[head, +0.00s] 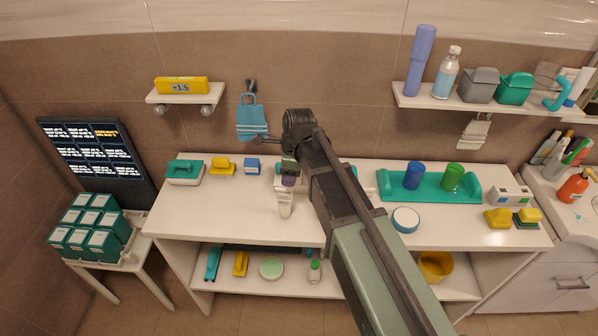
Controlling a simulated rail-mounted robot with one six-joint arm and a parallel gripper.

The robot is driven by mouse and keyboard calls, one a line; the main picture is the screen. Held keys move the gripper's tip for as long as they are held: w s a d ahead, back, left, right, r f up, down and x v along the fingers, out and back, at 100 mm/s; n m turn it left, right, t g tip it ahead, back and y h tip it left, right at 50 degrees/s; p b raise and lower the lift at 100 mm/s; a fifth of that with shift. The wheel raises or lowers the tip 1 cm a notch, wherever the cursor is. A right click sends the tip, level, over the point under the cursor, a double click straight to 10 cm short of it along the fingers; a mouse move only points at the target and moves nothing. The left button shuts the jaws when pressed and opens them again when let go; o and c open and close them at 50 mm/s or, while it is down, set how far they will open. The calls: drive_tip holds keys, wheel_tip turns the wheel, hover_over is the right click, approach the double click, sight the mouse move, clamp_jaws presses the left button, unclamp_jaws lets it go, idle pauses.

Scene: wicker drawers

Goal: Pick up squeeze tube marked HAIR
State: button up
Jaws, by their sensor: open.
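I cannot read the word HAIR on anything, so I cannot tell which item is the named tube. Several slim tubes or bottles (557,150) stand close together at the far right on the basin top; their lettering is too small to read.
A green tray (430,190) with two cups is on the table (230,220). A wall shelf (480,104) with bottles and containers hangs at upper right. A yellow box (181,86) sits on a small shelf. Green boxes (92,225) stand at left. The table's left front is clear.

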sight(284, 189)
drive_tip(key=shift+w+r, duration=0.5)
drive_tip(key=shift+r, duration=0.15)
drive_tip(key=shift+f, duration=0.2)
drive_tip(key=f+b, duration=0.4)
drive_tip(key=a+f+b, duration=0.1)
drive_tip(key=b, duration=0.1)
drive_tip(key=shift+f, duration=0.4)
drive_tip(key=f+b, duration=0.2)
drive_tip(key=a+f+b, duration=0.1)
drive_tip(key=f+b, duration=0.2)
drive_tip(key=shift+w+f, duration=0.1)
drive_tip(key=shift+f, duration=0.05)
drive_tip(key=shift+r, duration=0.2)
drive_tip(key=shift+c, duration=0.2)
clamp_jaws()
